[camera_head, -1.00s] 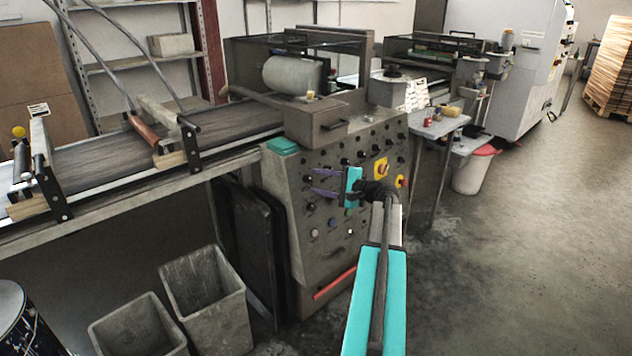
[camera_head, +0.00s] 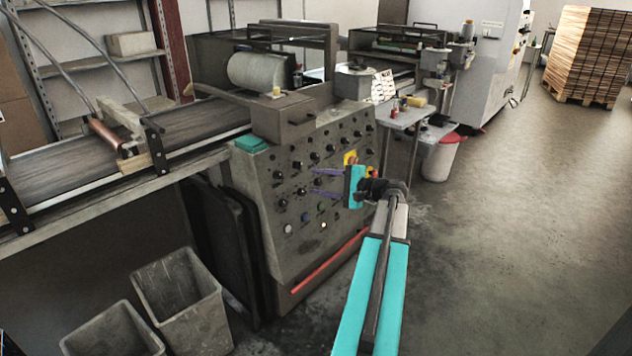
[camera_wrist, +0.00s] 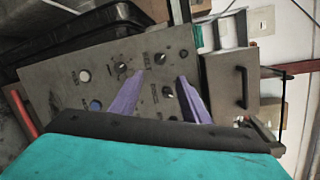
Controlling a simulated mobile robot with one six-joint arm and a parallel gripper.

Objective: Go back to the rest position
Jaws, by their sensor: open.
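My gripper (camera_head: 328,182) has two purple fingers and stands in front of the grey control panel (camera_head: 265,207) in the head view. In the wrist view, the fingers of my gripper (camera_wrist: 158,97) are spread apart with nothing between them. Behind them are the panel's black knobs, a white button (camera_wrist: 84,75) and a blue button (camera_wrist: 95,106). I cannot tell the exact gap between the fingertips and the panel; no contact shows. My arm reaches up from the bottom of the head view.
A conveyor belt (camera_head: 75,155) runs left of the panel. Two grey bins (camera_head: 181,297) stand on the floor below it. The floor (camera_head: 520,220) at right is clear.

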